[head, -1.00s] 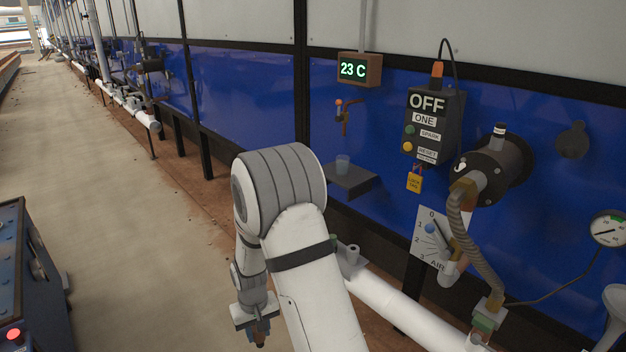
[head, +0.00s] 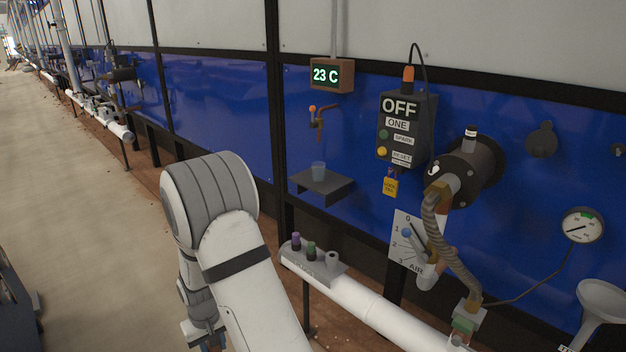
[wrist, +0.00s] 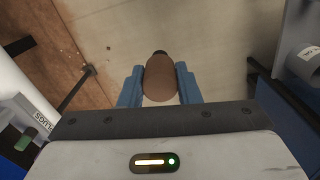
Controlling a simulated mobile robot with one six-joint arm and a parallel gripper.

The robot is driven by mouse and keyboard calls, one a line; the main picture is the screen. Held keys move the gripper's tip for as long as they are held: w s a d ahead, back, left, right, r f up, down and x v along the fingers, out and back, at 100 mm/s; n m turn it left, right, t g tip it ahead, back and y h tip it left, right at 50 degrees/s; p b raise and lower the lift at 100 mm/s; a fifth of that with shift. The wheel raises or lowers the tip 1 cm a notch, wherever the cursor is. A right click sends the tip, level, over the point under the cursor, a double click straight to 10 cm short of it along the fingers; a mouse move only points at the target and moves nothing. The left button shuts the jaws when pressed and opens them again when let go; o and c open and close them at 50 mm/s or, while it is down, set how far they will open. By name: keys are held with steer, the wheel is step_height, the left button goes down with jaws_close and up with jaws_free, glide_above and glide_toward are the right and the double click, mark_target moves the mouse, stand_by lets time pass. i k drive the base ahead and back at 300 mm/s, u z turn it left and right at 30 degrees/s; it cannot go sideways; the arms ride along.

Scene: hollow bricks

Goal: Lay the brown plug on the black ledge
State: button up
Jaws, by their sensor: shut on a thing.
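The brown plug (wrist: 160,80) is between the two blue fingers of my gripper (wrist: 160,88) in the wrist view, held above the floor. In the head view only the upper part of my gripper (head: 206,340) shows at the bottom edge, and the plug is not visible there. The black ledge (head: 330,187) sticks out from the blue wall, up and to the right of my gripper. The front part of the ledge is bare.
A grey holder (head: 318,262) with a purple plug (head: 296,241) and a green plug (head: 311,250) sits on the white pipe (head: 365,305) below the ledge. The OFF box (head: 403,130) and hose (head: 440,235) are to the right.

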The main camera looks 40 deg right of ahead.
mark_target(327, 186)
steer(key=i, duration=1.15)
